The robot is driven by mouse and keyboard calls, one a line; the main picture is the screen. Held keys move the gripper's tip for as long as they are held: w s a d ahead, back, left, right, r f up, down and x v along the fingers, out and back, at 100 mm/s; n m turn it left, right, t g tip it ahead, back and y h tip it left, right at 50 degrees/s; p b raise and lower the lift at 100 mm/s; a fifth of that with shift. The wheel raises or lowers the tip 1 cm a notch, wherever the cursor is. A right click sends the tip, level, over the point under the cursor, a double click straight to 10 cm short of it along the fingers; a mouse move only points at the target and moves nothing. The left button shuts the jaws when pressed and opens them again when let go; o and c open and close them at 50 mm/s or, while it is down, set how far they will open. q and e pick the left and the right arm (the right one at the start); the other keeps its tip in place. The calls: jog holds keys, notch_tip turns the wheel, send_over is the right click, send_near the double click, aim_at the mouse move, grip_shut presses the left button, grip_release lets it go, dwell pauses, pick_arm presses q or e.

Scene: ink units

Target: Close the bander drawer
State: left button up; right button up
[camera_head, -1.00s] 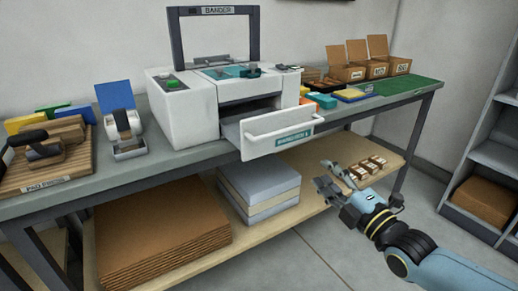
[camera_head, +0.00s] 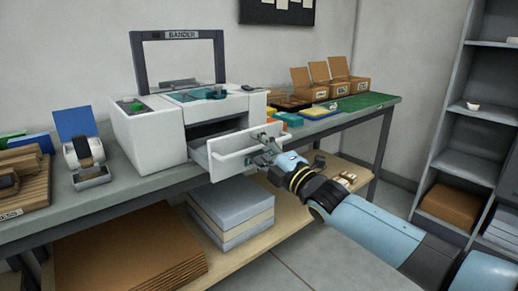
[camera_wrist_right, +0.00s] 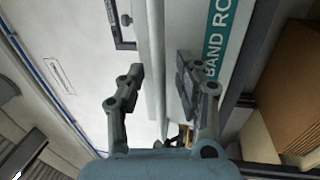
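The bander (camera_head: 147,136) is a white machine with a dark upright frame, on the grey bench. Its white drawer (camera_head: 222,163) is pulled out at the front, with a gap showing behind the drawer front. My right gripper (camera_head: 264,148) is at the right end of the drawer front, by its handle. In the right wrist view my right gripper (camera_wrist_right: 160,80) is open, with a finger on each side of the white handle bar (camera_wrist_right: 156,60). I cannot tell whether the fingers touch the bar. The teal label (camera_wrist_right: 220,45) shows beside one finger. My left gripper is out of view.
A tape dispenser (camera_head: 82,150) and wooden pads (camera_head: 25,180) stand left on the bench (camera_head: 110,200). Small open boxes (camera_head: 335,82) and a green mat (camera_head: 368,101) are at the right. Paper stacks (camera_head: 230,215) lie on the lower shelf. Grey shelving stands far right.

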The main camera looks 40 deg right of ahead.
grip_shut()
dwell(0.5)
